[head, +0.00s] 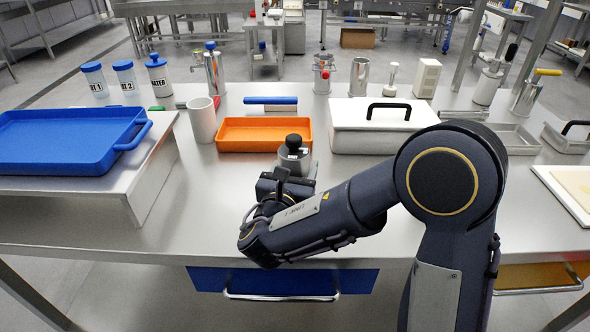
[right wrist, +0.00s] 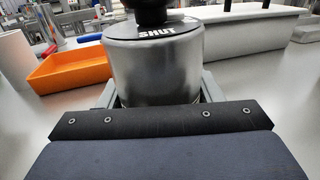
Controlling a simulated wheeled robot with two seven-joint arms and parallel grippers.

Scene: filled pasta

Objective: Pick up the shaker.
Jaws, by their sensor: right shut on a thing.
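The shaker (head: 293,158) is a short metal cylinder with a black knob on top. It is upright at the middle of the table, in front of the orange tray. In the right wrist view the shaker (right wrist: 155,68) fills the centre and its lid reads "SHUT". My right gripper (head: 290,185) is shut on the shaker, with a finger on each side of its body. The shaker's lower part is hidden behind the gripper, so I cannot tell whether its base touches the table. My left gripper is not in view.
The orange tray (head: 232,147) and a white cup (head: 201,120) stand behind and left. A white lidded box (head: 345,140) with a black handle is behind and right. A blue tray (head: 60,165) sits on a raised stand at the left. The table's front edge is clear.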

